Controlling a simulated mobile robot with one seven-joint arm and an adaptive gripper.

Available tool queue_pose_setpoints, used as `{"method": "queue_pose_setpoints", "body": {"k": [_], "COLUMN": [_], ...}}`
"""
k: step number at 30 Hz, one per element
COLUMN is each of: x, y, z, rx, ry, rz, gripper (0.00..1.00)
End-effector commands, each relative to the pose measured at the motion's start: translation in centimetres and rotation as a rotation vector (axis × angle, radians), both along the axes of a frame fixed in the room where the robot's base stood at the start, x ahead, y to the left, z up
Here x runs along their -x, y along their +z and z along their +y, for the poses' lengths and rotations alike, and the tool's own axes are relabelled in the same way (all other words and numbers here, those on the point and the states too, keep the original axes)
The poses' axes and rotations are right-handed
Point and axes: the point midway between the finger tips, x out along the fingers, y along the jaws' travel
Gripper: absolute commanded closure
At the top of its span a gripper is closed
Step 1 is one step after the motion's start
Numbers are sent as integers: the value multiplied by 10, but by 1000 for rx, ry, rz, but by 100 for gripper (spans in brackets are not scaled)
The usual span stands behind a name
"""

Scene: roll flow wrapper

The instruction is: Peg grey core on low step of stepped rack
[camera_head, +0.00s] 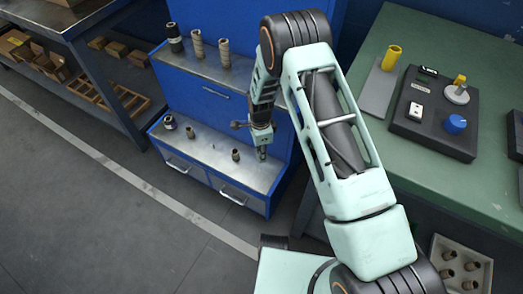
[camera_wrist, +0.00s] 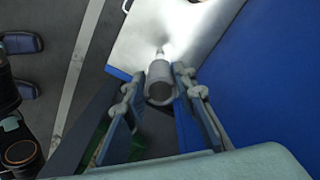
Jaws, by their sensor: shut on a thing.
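My gripper (camera_head: 261,140) is over the right end of the low step (camera_head: 212,150) of the blue stepped rack (camera_head: 245,200). In the wrist view my gripper (camera_wrist: 158,90) has its two fingers on either side of a grey core (camera_wrist: 160,82) and is shut on it. The core's open end faces the camera. A slim pale peg (camera_wrist: 166,50) shows just past the core's far end, above the pale step surface. I cannot tell whether the core is around a peg. In the head view the core is mostly hidden by the gripper.
The upper step holds a tan core (camera_head: 197,45) among others. A green table (camera_head: 455,190) stands at right, a shelf (camera_head: 85,60) at left.

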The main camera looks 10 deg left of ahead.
Motion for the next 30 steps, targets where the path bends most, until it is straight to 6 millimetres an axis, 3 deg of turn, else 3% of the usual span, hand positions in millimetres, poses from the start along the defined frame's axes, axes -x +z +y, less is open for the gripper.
{"method": "queue_pose_setpoints", "body": {"k": [18, 30], "x": [0, 0], "y": [-46, -50], "z": [0, 0], "rx": [0, 0], "ry": [-1, 0], "rz": [-1, -1], "gripper": [91, 91]}}
